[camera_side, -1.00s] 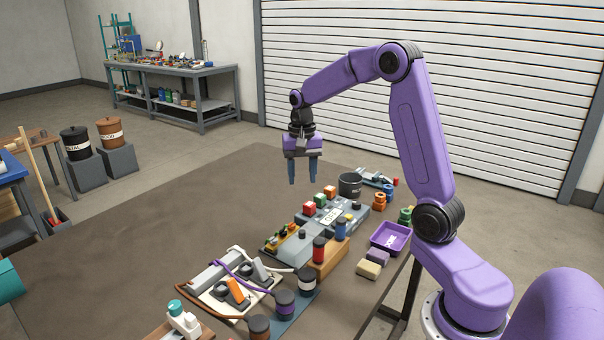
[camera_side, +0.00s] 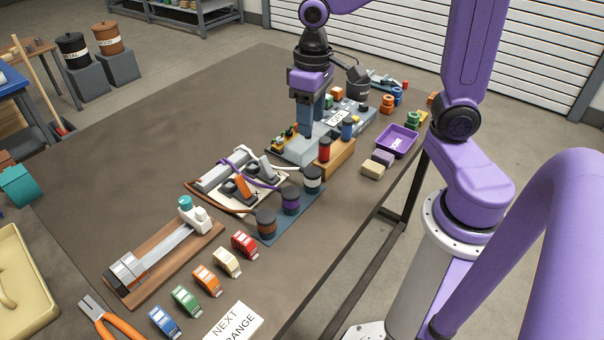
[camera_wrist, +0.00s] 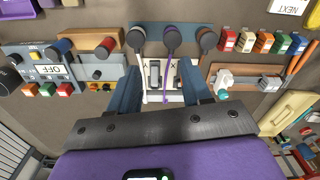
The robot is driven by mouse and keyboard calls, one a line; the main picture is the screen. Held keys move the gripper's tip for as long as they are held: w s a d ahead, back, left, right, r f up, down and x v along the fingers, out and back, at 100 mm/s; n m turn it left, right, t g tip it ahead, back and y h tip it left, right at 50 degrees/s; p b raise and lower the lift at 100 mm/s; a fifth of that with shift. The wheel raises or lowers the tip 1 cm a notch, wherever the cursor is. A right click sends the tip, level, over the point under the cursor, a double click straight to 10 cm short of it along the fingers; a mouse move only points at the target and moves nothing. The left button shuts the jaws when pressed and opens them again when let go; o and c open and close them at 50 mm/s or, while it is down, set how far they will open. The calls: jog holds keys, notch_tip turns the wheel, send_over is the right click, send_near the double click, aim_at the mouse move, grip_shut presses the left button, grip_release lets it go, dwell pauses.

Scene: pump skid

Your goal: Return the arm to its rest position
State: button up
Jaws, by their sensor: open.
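My gripper (camera_side: 304,118) points down over the work table (camera_side: 130,140), in front of the grey control panel (camera_side: 340,118) in the side view. Its blue fingers are apart in the wrist view (camera_wrist: 160,85), with nothing held between them. Beyond the fingers in the wrist view lies a white plate (camera_wrist: 160,90) with grey clamps, crossed by white and purple cables. The fingertips overlap the panel area in the side view; I cannot tell their height above it. My arm is bent, with the upper links cut off by the top of the picture.
A wooden block (camera_side: 334,160) with red and blue cylinders stands near the gripper. Spools (camera_side: 291,200), a purple tray (camera_side: 397,141), several coloured tape dispensers (camera_side: 208,281), pliers (camera_side: 108,320) and a beige case (camera_side: 20,285) lie around. The table's left middle is clear.

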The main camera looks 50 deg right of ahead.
jog(key=s+a+f+n, duration=0.1)
jog(key=s+a+n, duration=0.1)
jog(key=s+n, duration=0.8)
jog(key=s, duration=0.7)
jog(key=shift+f, duration=0.4)
